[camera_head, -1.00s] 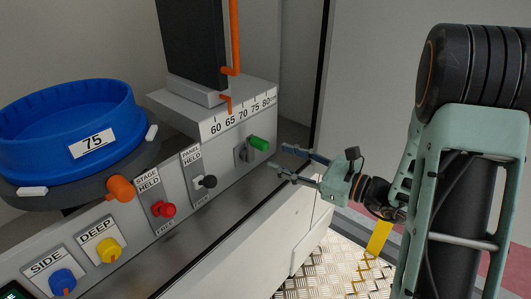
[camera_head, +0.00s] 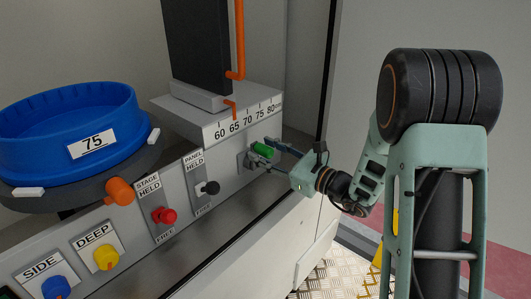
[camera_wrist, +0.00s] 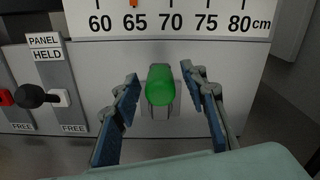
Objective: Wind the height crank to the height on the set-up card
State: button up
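The height crank has a green handle (camera_head: 262,150) on the front of the grey panel; it also shows in the wrist view (camera_wrist: 160,85). My gripper (camera_wrist: 160,78) is open, with one blue-padded finger on each side of the green handle and gaps visible between. In the head view my gripper (camera_head: 274,153) is at the crank from the right. The height scale (camera_head: 245,122) above reads 60 to 80 cm, and its orange pointer (camera_head: 232,106) stands at about 65.
Left of the crank are the black PANEL lever (camera_head: 208,187), the red STAGE lever (camera_head: 164,215), a yellow DEEP knob (camera_head: 106,256) and a blue SIDE knob (camera_head: 56,287). The PANEL lever (camera_wrist: 35,96) is close to my left finger side. A dark upright panel (camera_head: 198,45) stands behind the scale.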

jog(key=shift+c, duration=0.4)
grip_shut()
jog(key=shift+w+r+p, duration=0.1)
jog(key=shift+p, duration=0.2)
